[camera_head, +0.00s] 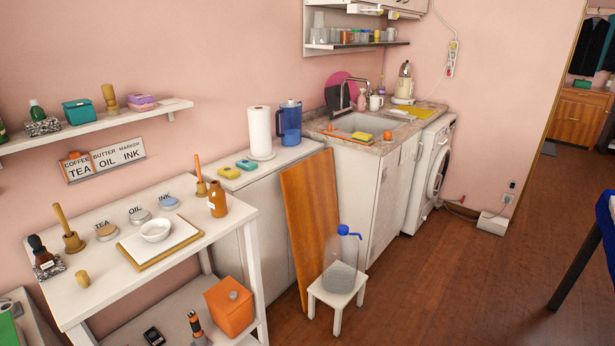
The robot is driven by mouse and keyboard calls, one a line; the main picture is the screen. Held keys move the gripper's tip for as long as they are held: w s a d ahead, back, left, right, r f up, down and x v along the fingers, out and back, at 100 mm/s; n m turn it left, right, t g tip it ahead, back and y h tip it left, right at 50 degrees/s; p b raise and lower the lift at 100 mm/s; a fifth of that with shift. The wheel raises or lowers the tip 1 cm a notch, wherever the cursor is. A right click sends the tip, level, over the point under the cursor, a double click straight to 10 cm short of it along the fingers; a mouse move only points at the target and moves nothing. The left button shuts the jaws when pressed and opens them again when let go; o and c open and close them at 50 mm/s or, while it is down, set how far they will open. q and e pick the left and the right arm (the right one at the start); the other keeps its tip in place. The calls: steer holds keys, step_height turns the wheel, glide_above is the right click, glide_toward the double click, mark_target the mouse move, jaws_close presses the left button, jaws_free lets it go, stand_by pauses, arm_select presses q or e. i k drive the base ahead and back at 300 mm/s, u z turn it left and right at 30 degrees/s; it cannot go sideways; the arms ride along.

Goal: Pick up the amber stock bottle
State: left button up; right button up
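A small amber-brown bottle (217,200) with a narrow neck and a pale label stands upright at the right end of the white table (84,312). It is near the table's right edge, just in front of a wooden holder with an orange-handled tool (198,172). Nothing is touching the bottle from above. Neither of my grippers shows in the head view.
The table holds a white bowl (155,230) on a board, several labelled round tins, and upright wooden-handled tools. A lower shelf carries an orange box (229,307). A leaning wooden board (307,215) and a stool (337,298) with a water jug stand right of the table.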

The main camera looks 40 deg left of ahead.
mark_target(217, 202)
steer(key=z, duration=0.1)
steer(key=i, duration=1.6)
steer(key=u, duration=0.45)
steer(key=i, duration=0.95)
steer(key=u, duration=1.65)
steer(key=i, duration=0.95)
steer(key=u, duration=0.9)
